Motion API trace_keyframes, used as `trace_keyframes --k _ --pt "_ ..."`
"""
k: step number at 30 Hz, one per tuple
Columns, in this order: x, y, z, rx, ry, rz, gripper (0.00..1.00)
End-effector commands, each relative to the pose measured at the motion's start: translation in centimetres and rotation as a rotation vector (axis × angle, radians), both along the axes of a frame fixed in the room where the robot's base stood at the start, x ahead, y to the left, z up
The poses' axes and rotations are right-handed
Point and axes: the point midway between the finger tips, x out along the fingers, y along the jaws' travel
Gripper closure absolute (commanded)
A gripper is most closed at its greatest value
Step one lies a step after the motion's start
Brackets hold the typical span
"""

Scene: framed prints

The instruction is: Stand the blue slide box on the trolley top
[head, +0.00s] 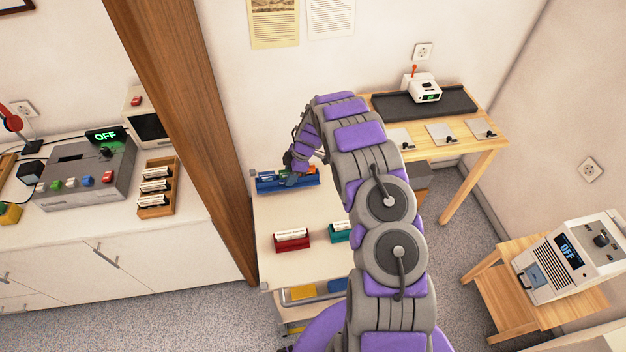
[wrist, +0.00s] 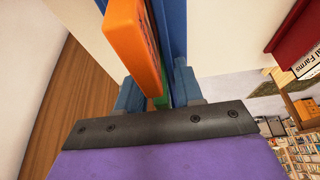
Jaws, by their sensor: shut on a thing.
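The blue slide box (head: 268,184) is at the far end of the trolley top (head: 270,213), long side across it. My gripper (head: 297,166) reaches down over the box's right half and is shut on it. In the wrist view, a blue strip of the box (wrist: 177,25) runs between my two fingers (wrist: 158,88). An orange slab (wrist: 137,35) and a bit of green lie against the blue and hide part of it. I cannot tell whether the box's base touches the trolley top.
A red slide box (head: 292,241) and a teal one (head: 340,233) stand nearer on the trolley. A wooden post (head: 185,120) rises close to its left. A wooden table (head: 440,150) is behind at right. The trolley's front left is clear.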

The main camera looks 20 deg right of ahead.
Motion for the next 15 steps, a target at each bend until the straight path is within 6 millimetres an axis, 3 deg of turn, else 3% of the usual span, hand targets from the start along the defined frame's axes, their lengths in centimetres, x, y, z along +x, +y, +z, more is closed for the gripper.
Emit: trace_keyframes --k 7,15 --pt "0.4 -5.6 -0.6 0.000 -0.004 -0.005 1.00" --pt "0.5 -7.8 -0.7 0.000 0.000 0.001 1.00"
